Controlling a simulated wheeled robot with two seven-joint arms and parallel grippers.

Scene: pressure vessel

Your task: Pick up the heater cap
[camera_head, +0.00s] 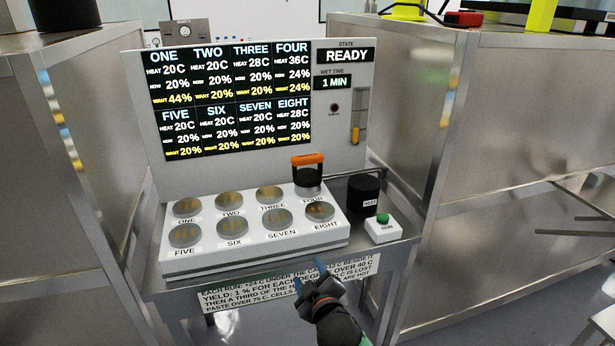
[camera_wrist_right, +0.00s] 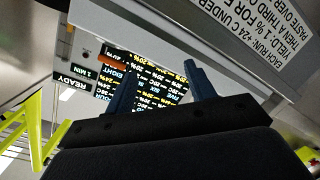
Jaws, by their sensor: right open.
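The heater cap (camera_head: 307,178) is a dark cylinder with an orange handle on top. It sits upright on cell FOUR, at the back right of the white cell block (camera_head: 255,240). Its orange handle also shows upside down in the right wrist view (camera_wrist_right: 111,62). My right gripper (camera_head: 312,283) is open and empty in front of the bench's front edge, nearer to me and lower in the picture than the cap. Its two blue fingers also show spread apart in the right wrist view (camera_wrist_right: 158,80). My left gripper is not in view.
A black cylinder (camera_head: 363,190) with a small label stands right of the cap. A white box with a green button (camera_head: 383,218) is in front of it. The display panel (camera_head: 240,100) rises behind the block. Steel cabinets flank the bench on both sides (camera_head: 400,100).

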